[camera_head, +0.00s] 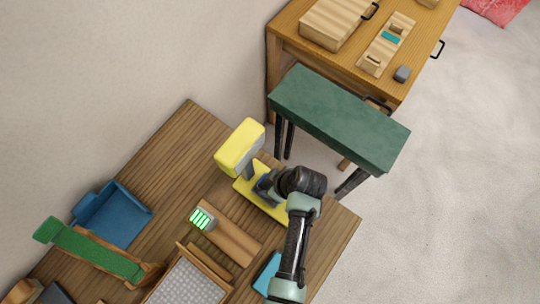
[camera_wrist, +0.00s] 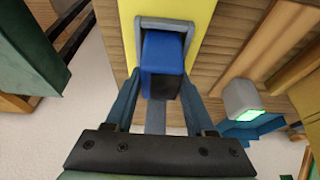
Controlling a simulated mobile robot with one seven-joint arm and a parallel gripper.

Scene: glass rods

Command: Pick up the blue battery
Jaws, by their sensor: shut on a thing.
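The blue battery (camera_wrist: 163,52) has a dark lower part and sits within a grey frame (camera_wrist: 186,25) on a yellow body (camera_wrist: 205,10) in the wrist view. My gripper (camera_wrist: 161,84) has one finger on each side of the battery and is shut on it. Whether the battery is still seated in the frame or free of it, I cannot tell. In the head view my gripper (camera_head: 264,185) is over the yellow tool (camera_head: 240,147), between its block-shaped end and its flat yellow part. My wrist hides much of the tool there.
A grey charger with green lights (camera_head: 201,218) is on the wooden table (camera_head: 165,160), left of the tool. A blue bin (camera_head: 125,210) and a green-topped wooden piece (camera_head: 85,248) are farther left. A dark green bench (camera_head: 340,115) stands close behind my arm. Bare tabletop shows at upper left.

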